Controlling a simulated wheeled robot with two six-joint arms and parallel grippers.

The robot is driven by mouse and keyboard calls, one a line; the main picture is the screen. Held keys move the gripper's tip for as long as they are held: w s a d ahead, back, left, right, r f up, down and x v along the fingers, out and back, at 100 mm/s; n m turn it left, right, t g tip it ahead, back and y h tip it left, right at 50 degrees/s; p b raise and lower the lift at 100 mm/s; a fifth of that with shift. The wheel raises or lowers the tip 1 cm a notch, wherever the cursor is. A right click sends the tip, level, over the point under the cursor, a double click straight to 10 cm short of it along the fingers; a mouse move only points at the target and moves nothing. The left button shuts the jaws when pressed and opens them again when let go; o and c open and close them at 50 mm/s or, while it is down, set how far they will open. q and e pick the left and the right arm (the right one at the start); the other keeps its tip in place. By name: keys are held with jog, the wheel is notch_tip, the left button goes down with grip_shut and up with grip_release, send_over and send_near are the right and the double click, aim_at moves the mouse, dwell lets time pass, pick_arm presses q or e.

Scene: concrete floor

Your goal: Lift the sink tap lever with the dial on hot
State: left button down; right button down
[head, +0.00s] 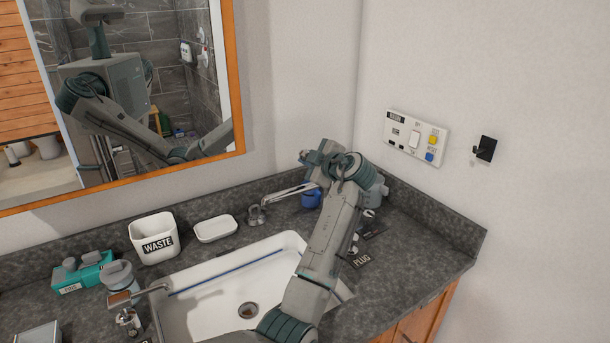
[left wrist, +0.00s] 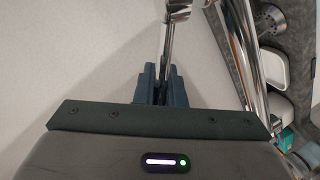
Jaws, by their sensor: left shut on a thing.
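The chrome sink tap (head: 290,193) stands at the back of the white sink, its long arm running right to below my left wrist. In the left wrist view the shut fingers of my left gripper (left wrist: 160,84) hold a thin chrome piece, the tap lever (left wrist: 164,48). A thicker chrome pipe (left wrist: 247,55) passes close to the right of the fingers. I cannot make out a hot/cold dial. My right gripper is not in view.
The white sink (head: 215,292) lies below my arm. A white dish (head: 215,229), a WASTE bin (head: 154,238) and a teal box (head: 84,272) stand to the left. A BASIN panel (head: 415,139) and black hook (head: 484,149) are on the wall.

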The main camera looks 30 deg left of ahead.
pick_arm(q)
jog(key=shift+w+d+r, duration=0.1)
dwell(0.3)
jog(key=c, duration=1.5)
grip_release()
jog(key=shift+d, duration=0.1)
jog(key=shift+d, duration=0.25)
jog(key=b+v, duration=0.4)
jog(key=v, duration=0.6)
